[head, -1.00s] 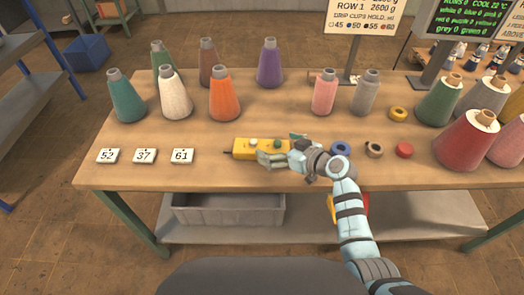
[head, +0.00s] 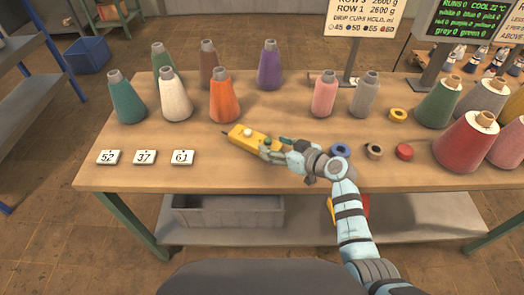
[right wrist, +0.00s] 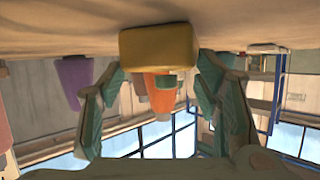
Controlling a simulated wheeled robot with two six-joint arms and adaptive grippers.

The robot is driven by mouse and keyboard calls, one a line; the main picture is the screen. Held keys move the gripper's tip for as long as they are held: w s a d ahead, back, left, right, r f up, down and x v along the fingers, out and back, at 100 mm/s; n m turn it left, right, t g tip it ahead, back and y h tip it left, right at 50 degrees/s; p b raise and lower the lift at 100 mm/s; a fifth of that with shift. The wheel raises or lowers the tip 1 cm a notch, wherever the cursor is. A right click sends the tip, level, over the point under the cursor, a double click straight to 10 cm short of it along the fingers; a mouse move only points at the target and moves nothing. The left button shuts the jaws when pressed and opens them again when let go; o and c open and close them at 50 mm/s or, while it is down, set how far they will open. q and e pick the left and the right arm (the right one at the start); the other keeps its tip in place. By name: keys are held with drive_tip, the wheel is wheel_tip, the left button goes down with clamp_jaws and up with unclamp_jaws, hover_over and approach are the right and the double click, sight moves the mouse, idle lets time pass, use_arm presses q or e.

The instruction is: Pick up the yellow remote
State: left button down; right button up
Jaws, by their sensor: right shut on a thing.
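The yellow remote (head: 245,135) is a long yellow box with a white button and a green button on top and a dark tip at its left end. My right gripper (head: 270,149) is shut on its right part, at the middle of the wooden table. In the right wrist view, which is upside down, the remote's yellow end (right wrist: 158,53) sits between the two fingers (right wrist: 160,85). I cannot tell whether the remote is clear of the table. My left gripper is not in view.
Thread cones, such as an orange one (head: 224,101), stand behind the remote. Number cards (head: 145,157) lie to the left. Bare wood lies between the cards and the remote.

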drive_tip(key=shift+r, duration=0.45)
drive_tip(key=shift+c, duration=1)
wheel_tip(320, 180, up, 19)
drive_tip(key=p, duration=0.4)
drive_tip(key=shift+w+p, duration=0.1)
drive_tip(key=shift+p, duration=0.2)
drive_tip(key=shift+c, duration=0.9)
drive_tip(key=shift+s+d+f+b, duration=0.35)
drive_tip(key=shift+s+f+b, duration=0.4)
drive_tip(key=shift+f+b, duration=1.7)
drive_tip(key=shift+s+d+f+b, duration=0.35)
drive_tip(key=shift+s+f+b, duration=0.55)
drive_tip(key=shift+f, duration=2.95)
drive_tip(key=shift+s+d+f+b, duration=0.35)
drive_tip(key=shift+s+f+b, duration=0.3)
drive_tip(key=shift+f+b, duration=1.85)
drive_tip(key=shift+f+p, duration=0.7)
